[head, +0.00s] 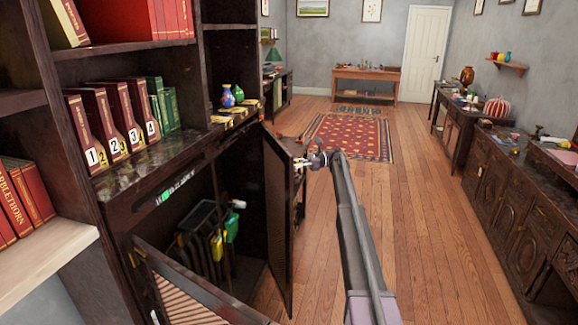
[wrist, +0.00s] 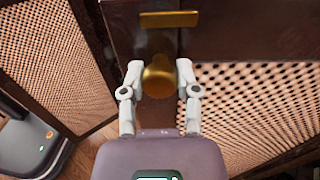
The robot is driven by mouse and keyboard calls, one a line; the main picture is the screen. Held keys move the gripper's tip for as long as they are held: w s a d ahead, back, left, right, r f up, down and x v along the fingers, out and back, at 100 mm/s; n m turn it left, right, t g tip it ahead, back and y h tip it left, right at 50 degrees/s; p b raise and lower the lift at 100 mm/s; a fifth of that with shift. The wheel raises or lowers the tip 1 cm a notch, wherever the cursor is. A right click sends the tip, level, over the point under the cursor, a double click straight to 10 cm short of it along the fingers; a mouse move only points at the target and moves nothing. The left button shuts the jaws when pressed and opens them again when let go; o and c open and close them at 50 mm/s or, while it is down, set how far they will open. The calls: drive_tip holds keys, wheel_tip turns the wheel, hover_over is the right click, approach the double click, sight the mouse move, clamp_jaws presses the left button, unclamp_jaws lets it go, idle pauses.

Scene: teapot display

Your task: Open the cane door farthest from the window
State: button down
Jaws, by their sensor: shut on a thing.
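A dark wood cabinet (head: 85,180) stands at the left in the head view, with two cane doors. The near cane door (head: 195,290) hangs open toward me at the bottom. The far cane door (head: 278,215) stands swung out into the room, and my gripper (head: 303,162) is at its outer edge. In the wrist view my gripper (wrist: 160,70) is shut on a round brass knob (wrist: 158,86), one finger on each side. Cane mesh (wrist: 255,110) lies right of the knob, and another cane panel (wrist: 55,65) stands at the left. No window is in view.
Several tools with green and yellow parts (head: 222,235) stand inside the open cabinet. Binders (head: 110,125) and vases (head: 228,97) sit on the shelves above. Wooden floor (head: 420,230) is clear at the right, up to a dark sideboard (head: 510,215). A red rug (head: 345,138) lies beyond.

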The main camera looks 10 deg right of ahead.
drive_tip(key=shift+w+d+r, duration=0.1)
drive_tip(key=shift+w+d, duration=0.3)
drive_tip(key=shift+d, duration=0.35)
drive_tip(key=shift+c, duration=1.7)
unclamp_jaws()
drive_tip(key=shift+s, duration=0.1)
